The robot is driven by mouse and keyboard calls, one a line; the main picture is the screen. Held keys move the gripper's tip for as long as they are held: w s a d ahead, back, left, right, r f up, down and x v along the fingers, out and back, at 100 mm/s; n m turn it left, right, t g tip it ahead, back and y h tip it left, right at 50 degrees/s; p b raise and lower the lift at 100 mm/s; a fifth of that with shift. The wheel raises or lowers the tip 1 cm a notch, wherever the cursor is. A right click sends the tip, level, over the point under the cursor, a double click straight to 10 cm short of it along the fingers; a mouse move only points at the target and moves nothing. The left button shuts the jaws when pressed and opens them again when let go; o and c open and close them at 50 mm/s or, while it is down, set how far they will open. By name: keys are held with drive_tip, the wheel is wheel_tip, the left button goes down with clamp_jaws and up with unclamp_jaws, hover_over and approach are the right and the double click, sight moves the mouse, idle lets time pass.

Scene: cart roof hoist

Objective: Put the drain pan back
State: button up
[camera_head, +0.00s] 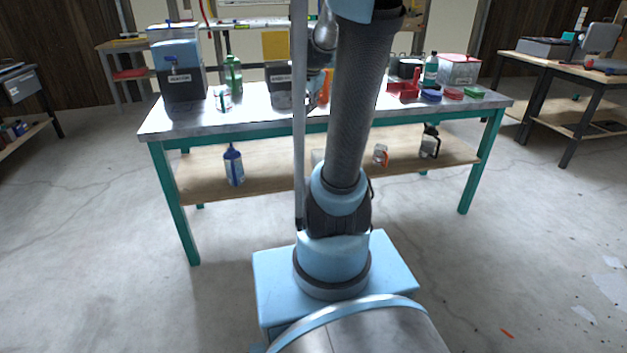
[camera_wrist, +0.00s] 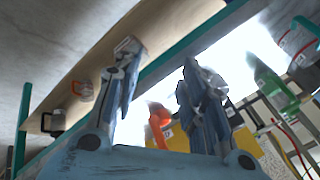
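I cannot make out a drain pan with certainty in either view. The workbench's green edge and bright top lie beyond the fingers. In the head view my arm hides the gripper and the middle of the bench.
The workbench (camera_head: 250,112) carries a dark bin with a blue container (camera_head: 180,75), a green bottle (camera_head: 233,75), a red item (camera_head: 404,88) and coloured lids. Its lower shelf (camera_head: 275,170) holds a blue bottle (camera_head: 234,166) and jars. An orange object (camera_wrist: 158,118) shows beyond my fingers.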

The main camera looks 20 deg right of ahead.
drive_tip(key=s+a+f+n+g, duration=0.1)
drive_tip(key=s+f+n, duration=0.2)
drive_tip(key=s, duration=0.6)
drive_tip(key=s+a+f+n+g, duration=0.1)
drive_tip(key=s+f+n, duration=0.3)
drive_tip(key=s, duration=0.5)
drive_tip(key=s+a+f+n+g, duration=0.1)
drive_tip(key=s+f+n+g, duration=0.1)
drive_tip(key=s+f, duration=0.4)
drive_tip(key=s+n, duration=0.1)
drive_tip(key=s, duration=0.3)
drive_tip(key=shift+a+h, duration=0.2)
drive_tip(key=shift+h, duration=0.1)
